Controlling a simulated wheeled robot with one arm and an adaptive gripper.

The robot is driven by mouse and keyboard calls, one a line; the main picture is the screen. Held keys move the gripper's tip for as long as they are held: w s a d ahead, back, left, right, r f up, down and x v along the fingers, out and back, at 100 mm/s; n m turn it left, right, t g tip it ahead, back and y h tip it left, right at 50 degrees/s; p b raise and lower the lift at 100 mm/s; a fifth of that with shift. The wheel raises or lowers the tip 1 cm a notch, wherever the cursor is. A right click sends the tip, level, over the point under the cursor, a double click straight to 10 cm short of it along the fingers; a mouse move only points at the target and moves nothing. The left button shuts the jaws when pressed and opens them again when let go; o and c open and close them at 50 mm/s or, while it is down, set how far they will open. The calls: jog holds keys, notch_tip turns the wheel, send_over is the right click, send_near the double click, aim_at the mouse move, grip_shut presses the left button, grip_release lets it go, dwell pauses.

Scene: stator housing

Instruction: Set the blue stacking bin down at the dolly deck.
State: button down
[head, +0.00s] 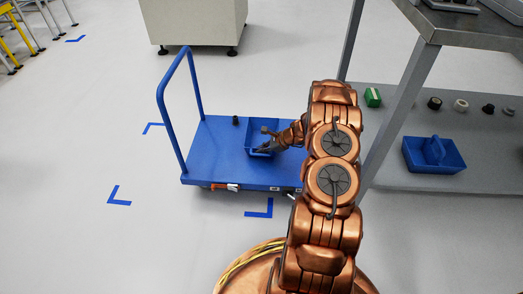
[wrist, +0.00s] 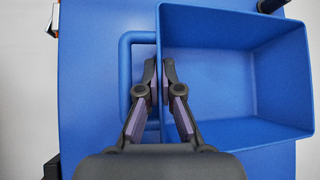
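The blue stacking bin (head: 257,139) is over the dolly deck (head: 214,152), near its middle, upright and open at the top. In the wrist view the bin (wrist: 255,95) looks empty and has a loop handle on its left side. My gripper (wrist: 159,72) is shut on the bin's left wall, one finger inside the bin and one on the handle side. In the head view my gripper (head: 268,143) is at the bin's right side. The deck (wrist: 90,90) shows below the bin; I cannot tell whether they touch.
A small dark cylinder (head: 236,120) stands on the deck behind the bin. The dolly's push handle (head: 162,105) rises at the left. Another blue bin (head: 434,155) sits on a grey lower shelf (head: 400,122) at the right, with several small parts. The deck's left part is clear.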

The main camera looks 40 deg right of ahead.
jog(key=c, duration=1.3)
grip_release()
jog(key=shift+f, duration=0.1)
